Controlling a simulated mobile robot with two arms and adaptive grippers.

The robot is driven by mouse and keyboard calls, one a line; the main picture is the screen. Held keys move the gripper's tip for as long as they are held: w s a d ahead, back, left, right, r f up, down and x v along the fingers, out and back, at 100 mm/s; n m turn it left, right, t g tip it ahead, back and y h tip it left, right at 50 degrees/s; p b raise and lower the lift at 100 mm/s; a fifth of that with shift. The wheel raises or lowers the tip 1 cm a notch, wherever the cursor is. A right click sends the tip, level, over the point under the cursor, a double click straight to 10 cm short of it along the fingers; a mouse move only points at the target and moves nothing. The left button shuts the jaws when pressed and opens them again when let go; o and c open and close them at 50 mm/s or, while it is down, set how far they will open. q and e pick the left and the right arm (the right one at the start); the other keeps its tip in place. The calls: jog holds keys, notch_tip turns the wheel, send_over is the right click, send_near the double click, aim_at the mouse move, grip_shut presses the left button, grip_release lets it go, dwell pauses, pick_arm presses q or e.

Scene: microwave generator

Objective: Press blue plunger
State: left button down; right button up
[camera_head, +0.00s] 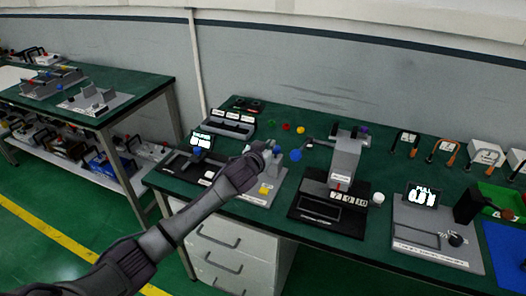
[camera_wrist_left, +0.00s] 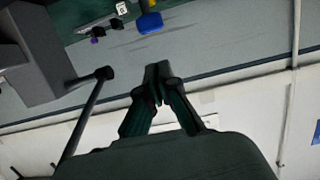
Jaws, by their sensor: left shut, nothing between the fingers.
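A round blue knob (camera_head: 296,155) stands between the small grey fixture and the tall grey machine, just right of my left gripper (camera_head: 270,147) in the head view. Another blue knob (camera_head: 197,151) shows further left, by a small lit display. I cannot tell which is the plunger. In the left wrist view a blue piece (camera_wrist_left: 150,22) is at the top, apart from my left gripper (camera_wrist_left: 158,72), whose dark fingers are together and empty. The gripper is above the table, near the fixture with a yellow block (camera_head: 264,189). My right gripper is not in view.
The tall grey machine (camera_head: 345,160) stands right of the gripper; its dark lever shows in the left wrist view (camera_wrist_left: 88,110). A grey panel with a display (camera_head: 436,229) is further right. The green table (camera_head: 272,122) is crowded with devices.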

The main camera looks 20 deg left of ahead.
pick_arm(q)
jog(key=v, duration=0.5)
jog(key=shift+s+a+r+b, duration=0.1)
jog(key=shift+s+b, duration=0.2)
jog(key=shift+b, duration=0.1)
dwell(0.4)
